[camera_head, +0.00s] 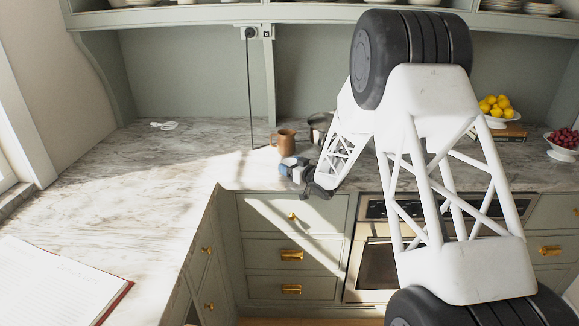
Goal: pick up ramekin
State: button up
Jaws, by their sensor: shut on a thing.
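My gripper (301,175) is over the front edge of the marble counter, left of the stove, at the end of my white lattice arm. It is small and dark in the view, and its fingers are hard to make out. A small pale, bluish shape shows at its left side, too small to tell apart from the gripper. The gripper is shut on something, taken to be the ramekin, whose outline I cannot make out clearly. A brown mug (286,142) stands upright on the counter just behind the gripper.
A dark pot (319,126) stands behind, partly hidden by my arm. Lemons (495,105) and red berries (565,138) sit in white bowls at right. An open notebook (55,285) lies at front left. The left marble counter (120,200) is mostly clear.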

jog(key=v, duration=1.7)
jog(key=shift+f, duration=0.35)
jog(key=shift+s, duration=0.15)
